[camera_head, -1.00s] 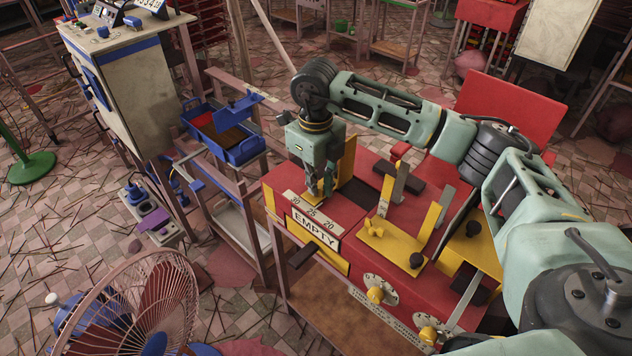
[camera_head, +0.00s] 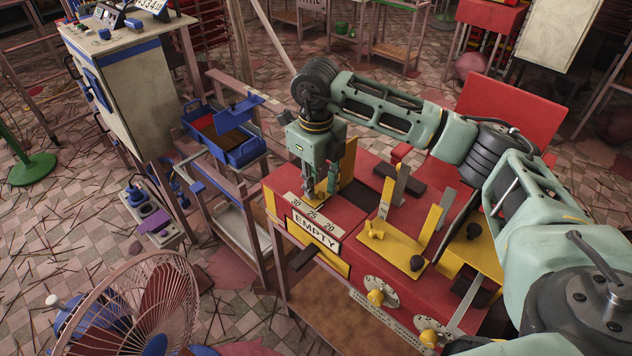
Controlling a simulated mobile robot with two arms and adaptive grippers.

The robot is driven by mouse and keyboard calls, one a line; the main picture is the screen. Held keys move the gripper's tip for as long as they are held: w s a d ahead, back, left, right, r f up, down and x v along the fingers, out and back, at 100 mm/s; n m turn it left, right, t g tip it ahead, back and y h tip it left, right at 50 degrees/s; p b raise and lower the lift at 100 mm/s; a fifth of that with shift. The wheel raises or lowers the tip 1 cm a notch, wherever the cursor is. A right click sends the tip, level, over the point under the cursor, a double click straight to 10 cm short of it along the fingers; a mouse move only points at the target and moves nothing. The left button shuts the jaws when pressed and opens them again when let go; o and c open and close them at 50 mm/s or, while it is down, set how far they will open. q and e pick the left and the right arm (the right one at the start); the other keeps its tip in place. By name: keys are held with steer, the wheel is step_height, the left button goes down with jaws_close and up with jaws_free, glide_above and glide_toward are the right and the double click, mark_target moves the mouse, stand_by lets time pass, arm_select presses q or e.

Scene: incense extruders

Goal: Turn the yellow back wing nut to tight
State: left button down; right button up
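The red extruder machine (camera_head: 385,262) stands in front of me with yellow plates on top. My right gripper (camera_head: 320,190) points down at the back left yellow plate, beside the scale marked 30, 25, 20. Its fingers look spread apart, with yellow showing between and below them. The back wing nut is mostly hidden by the fingers, so I cannot tell its angle or whether they touch it. Another yellow wing nut (camera_head: 375,231) sits uncovered on the front yellow plate (camera_head: 398,250). My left gripper is not in view.
An upright yellow plate (camera_head: 349,160) stands close behind my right gripper. Slanted metal and yellow levers (camera_head: 431,222) rise to the right. A fan (camera_head: 125,310) is at front left, and a blue bin (camera_head: 242,152) stands left of the machine.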

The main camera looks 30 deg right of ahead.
mark_target(316, 187)
step_height(316, 187, up, 12)
stand_by(0.4)
steer(key=shift+f, duration=0.1)
